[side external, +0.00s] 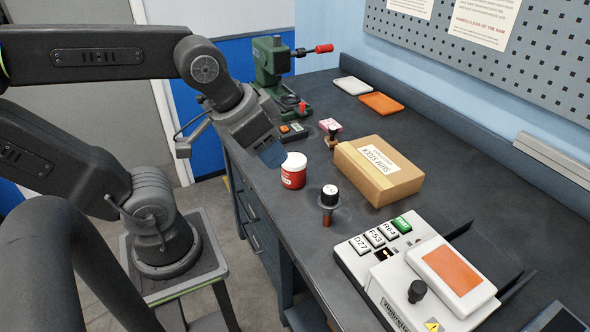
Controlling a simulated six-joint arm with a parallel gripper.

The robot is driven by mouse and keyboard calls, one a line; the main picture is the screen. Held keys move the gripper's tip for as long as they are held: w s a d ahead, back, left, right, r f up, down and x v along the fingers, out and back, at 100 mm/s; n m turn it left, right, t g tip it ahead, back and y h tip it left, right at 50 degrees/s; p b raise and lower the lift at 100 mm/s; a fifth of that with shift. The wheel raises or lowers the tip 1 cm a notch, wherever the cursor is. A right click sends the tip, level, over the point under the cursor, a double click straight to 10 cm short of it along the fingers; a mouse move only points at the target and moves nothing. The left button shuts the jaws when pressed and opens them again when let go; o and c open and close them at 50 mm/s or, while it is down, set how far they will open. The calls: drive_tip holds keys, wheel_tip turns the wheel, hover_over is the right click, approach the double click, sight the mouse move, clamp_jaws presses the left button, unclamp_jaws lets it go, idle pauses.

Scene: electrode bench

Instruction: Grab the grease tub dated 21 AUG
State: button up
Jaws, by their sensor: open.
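A red tub with a white lid (293,171) stands upright on the dark bench, near its front edge. It carries some pale marking, but a date is too small to read. It is the only such tub that I can make out. My gripper (273,154) hangs just up and left of the tub in the picture, angled down toward the bench, with bluish fingertips. It is open, and I see nothing held in it. Whether the fingertips touch the tub's lid cannot be told from this view.
A dark-topped, brown-based piece (329,200) stands right of the tub. A cardboard box (378,182) lies behind. A white keyed device (412,285) fills the near bench. A green press (270,70) stands at the far end, with white (352,86) and orange (382,103) trays behind.

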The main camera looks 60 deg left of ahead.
drive_tip(key=shift+o, duration=0.2)
drive_tip(key=o, duration=1)
drive_tip(key=shift+c, duration=0.2)
drive_tip(key=n+g+y, duration=0.3)
drive_tip(key=n, duration=0.6)
approach(294, 160)
drive_tip(key=shift+n, duration=0.3)
drive_tip(key=x, duration=0.6)
drive_tip(key=shift+w+a+f, duration=0.2)
drive_tip(key=shift+f, duration=0.1)
drive_tip(key=shift+x, duration=3.05)
